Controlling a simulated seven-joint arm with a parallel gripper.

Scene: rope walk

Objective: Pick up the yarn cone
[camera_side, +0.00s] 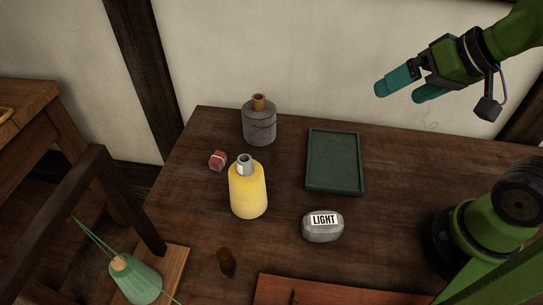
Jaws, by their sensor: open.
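A yellow yarn cone (248,192) with a grey tip stands upright on the dark wooden table, left of the middle. A grey yarn cone (259,125) with a brown tip stands upright behind it, near the back edge. My gripper (402,95) is at the upper right, above the table's back part, with teal fingers apart and nothing between them. It is well to the right of both cones and touches neither. A green cone (136,280) with loose strands sits at the lower left on a separate wooden piece.
A dark green tray (311,181) lies right of the cones. A small red block (217,161) sits left of the yellow cone. A grey weight marked LIGHT (322,231), a small brown piece (226,262) and a reddish board (335,291) are toward the front. The table's right middle is clear.

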